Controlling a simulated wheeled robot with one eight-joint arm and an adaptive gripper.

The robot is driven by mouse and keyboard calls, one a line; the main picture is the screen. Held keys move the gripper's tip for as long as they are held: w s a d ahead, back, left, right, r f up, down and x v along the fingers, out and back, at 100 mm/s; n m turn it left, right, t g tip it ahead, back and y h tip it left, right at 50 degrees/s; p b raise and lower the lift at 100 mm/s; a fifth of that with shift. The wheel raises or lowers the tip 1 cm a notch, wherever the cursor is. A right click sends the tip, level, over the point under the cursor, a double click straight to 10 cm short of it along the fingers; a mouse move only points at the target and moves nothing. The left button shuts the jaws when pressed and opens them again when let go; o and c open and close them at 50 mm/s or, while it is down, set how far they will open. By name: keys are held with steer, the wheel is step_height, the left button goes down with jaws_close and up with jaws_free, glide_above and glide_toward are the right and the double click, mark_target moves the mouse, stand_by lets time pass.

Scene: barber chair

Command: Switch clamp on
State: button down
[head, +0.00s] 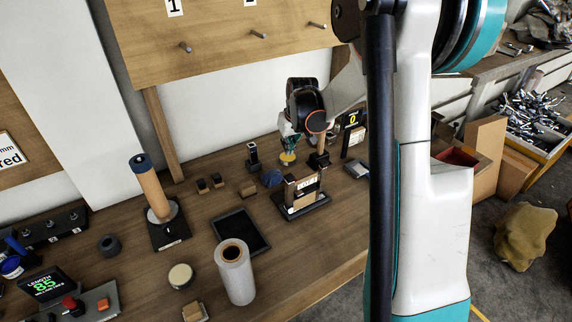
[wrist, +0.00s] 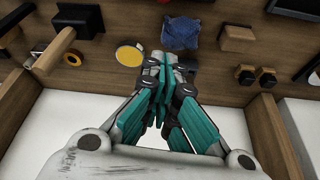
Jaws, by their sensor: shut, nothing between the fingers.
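I cannot tell for sure which part is the clamp or its switch. A black fixture (head: 303,205) holding an upright wooden piece marked "LOT" (head: 307,184) stands on the bench. My gripper (head: 290,148) is over the back of the bench, behind this fixture. Its teal fingers also show in the wrist view (wrist: 160,90), shut with nothing between them. A round yellow disc with a pale rim (head: 287,158) sits right by the fingertips in the head view. In the wrist view the yellow disc (wrist: 130,54) lies just left of the fingers; contact cannot be told.
A blue crumpled cloth (head: 272,178), a small black stand (head: 254,157) and a display reading 0 (head: 352,117) surround the gripper. A dark tray (head: 240,231), a white roll (head: 235,272) and a control box (head: 86,304) are nearer. A pegged board (head: 220,35) hangs above.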

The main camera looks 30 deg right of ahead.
steer(key=shift+w+d+f, duration=0.45)
steer(key=shift+d+f, duration=0.3)
steer(key=b+x, duration=0.3)
steer(key=x, duration=0.6)
steer(key=shift+f, duration=0.4)
steer(key=shift+s+f, duration=0.15)
steer(key=shift+f, duration=0.15)
steer(key=shift+s+a+f+b, duration=0.1)
steer(key=shift+s+b, duration=0.25)
steer(key=shift+s, duration=0.45)
steer(key=shift+s+a+f+b, duration=0.1)
steer(key=shift+s+b, duration=0.25)
steer(key=shift+s, duration=0.4)
steer(key=shift+s+r, duration=0.1)
steer(key=shift+s, duration=0.05)
